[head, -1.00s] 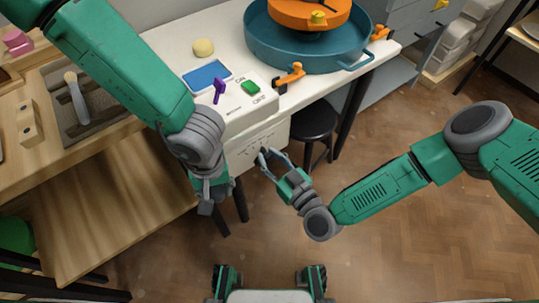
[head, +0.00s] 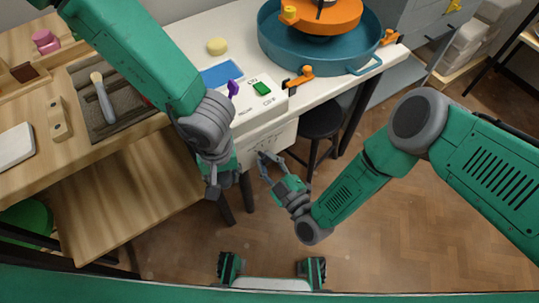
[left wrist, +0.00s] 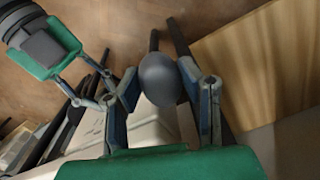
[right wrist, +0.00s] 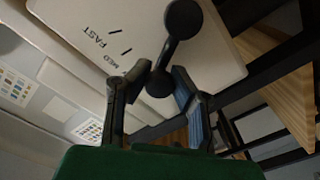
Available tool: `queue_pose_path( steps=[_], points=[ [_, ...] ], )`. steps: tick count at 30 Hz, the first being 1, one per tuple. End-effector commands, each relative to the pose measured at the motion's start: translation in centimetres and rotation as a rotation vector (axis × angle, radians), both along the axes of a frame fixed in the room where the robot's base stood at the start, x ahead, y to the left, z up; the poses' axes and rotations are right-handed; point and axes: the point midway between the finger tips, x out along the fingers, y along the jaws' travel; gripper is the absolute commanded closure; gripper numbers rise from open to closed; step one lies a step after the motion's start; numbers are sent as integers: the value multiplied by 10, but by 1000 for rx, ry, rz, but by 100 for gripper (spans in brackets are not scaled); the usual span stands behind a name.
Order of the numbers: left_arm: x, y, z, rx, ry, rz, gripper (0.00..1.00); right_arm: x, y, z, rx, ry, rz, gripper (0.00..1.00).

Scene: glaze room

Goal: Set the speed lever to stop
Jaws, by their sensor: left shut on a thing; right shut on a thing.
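The speed lever (right wrist: 172,55) is a dark bar with round ends on a white plate (right wrist: 70,85) marked FAST and MED. In the right wrist view it points away from FAST, past the MED mark; any further label is hidden. My right gripper (right wrist: 152,92) is shut on its lower round end. In the head view, my right gripper (head: 268,162) is at the white front panel (head: 270,140) under the tabletop. My left gripper (head: 213,190) is left of it, and in the left wrist view is shut on a dark grey ball-shaped knob (left wrist: 165,78).
Above the panel are a green button (head: 262,89) and a purple switch (head: 232,88). A blue basin (head: 310,55) with an orange wheel stands behind. A wooden bench (head: 30,75) is at left and a black stool (head: 320,120) at right. The floor in front is bare.

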Motion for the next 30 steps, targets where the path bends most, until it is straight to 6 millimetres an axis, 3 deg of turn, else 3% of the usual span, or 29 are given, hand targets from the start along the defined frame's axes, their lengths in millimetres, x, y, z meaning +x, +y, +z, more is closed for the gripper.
queue_pose_path(
  steps=[21,22,24,30],
  points=[
    [0,0,3,0,0,0,91,-3,2,-4,-68,-41,0,100],
    [0,0,3,0,0,0,91,-3,2,-4,-68,-41,0,76],
    [0,0,3,0,0,0,91,-3,2,-4,-67,-41,0,58],
    [0,0,3,0,0,0,91,-3,3,-3,-65,-43,0,58]
  ],
)
